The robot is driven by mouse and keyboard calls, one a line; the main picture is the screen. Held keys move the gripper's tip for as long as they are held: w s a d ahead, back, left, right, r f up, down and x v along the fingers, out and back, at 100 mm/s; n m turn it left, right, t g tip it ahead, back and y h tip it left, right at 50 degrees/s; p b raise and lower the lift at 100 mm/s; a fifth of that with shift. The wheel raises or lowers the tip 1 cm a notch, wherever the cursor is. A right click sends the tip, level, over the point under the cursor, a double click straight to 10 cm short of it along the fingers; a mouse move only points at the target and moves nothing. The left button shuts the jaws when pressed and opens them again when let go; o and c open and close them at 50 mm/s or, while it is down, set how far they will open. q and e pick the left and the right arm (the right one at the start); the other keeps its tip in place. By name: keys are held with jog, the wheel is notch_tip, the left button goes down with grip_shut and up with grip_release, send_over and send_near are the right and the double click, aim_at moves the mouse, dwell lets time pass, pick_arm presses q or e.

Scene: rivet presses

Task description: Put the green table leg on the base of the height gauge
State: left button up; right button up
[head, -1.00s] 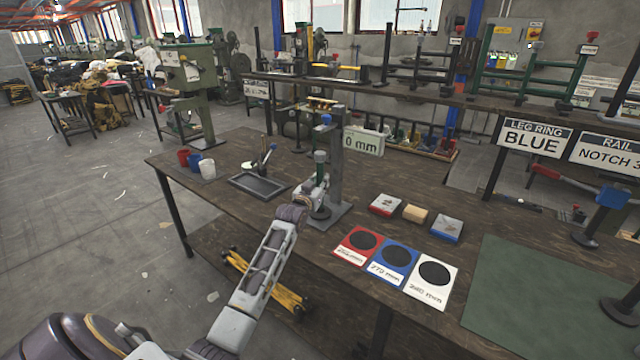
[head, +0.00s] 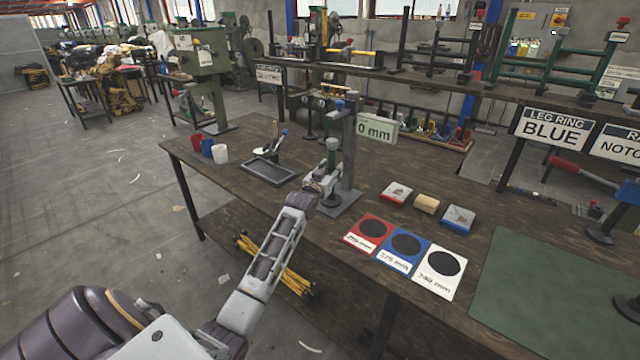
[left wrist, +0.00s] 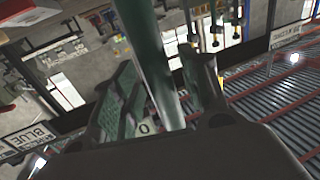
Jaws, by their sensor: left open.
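The green table leg (head: 332,158) stands upright on the base (head: 343,205) of the grey height gauge (head: 349,145), in front of its column. Its dark round foot appears to rest on the base. My left gripper (head: 322,182) is around the leg's middle and partly hides it. In the left wrist view the green leg (left wrist: 152,55) runs between the two fingers (left wrist: 165,95), which are open. The gauge's display (head: 377,128) reads 0 mm. My right gripper is out of view.
Red (head: 375,228), blue (head: 405,244) and white (head: 440,265) marked cards lie on the bench to the right, with small blocks behind them. A dark tray (head: 270,171) and cups (head: 220,153) are to the left. A green mat (head: 550,290) lies at the right.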

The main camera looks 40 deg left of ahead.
pick_arm(q)
jog(key=shift+s+d, duration=0.15)
jog(key=shift+s, duration=0.55)
jog(key=shift+s+d, duration=0.1)
jog(key=shift+s, duration=0.55)
jog(key=shift+s+d, duration=0.15)
jog(key=shift+s, duration=0.75)
jog(key=shift+s+d, duration=0.15)
jog(key=shift+s, duration=0.75)
send_near(330, 171)
jog(key=shift+s+d+r+p, duration=0.1)
jog(key=shift+s+r+p, duration=0.1)
jog(key=shift+s+p, duration=0.15)
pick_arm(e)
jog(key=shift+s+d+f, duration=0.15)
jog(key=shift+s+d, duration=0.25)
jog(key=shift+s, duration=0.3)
